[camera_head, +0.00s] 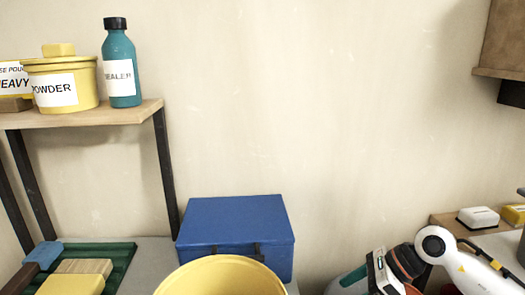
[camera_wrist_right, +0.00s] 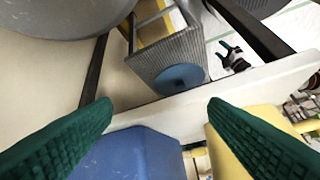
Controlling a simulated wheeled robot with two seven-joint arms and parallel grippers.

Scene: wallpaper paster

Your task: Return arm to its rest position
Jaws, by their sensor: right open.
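My right arm (camera_head: 455,262) reaches in from the lower right in the head view. Its wrist is low, right of the blue box (camera_head: 236,235) and the yellow bucket (camera_head: 222,275). In the right wrist view my right gripper (camera_wrist_right: 160,112) has its two dark green fingers wide apart with nothing between them. Beyond the fingers lie the blue box (camera_wrist_right: 130,155) and a yellow container (camera_wrist_right: 240,150), both partly cut off. My left gripper is not seen in the head view.
A wooden shelf (camera_head: 90,117) at the left holds a yellow powder tub (camera_head: 62,88) and a teal sealer bottle (camera_head: 122,70). A wall cabinet (camera_head: 502,40) hangs at upper right. The wall between is clear.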

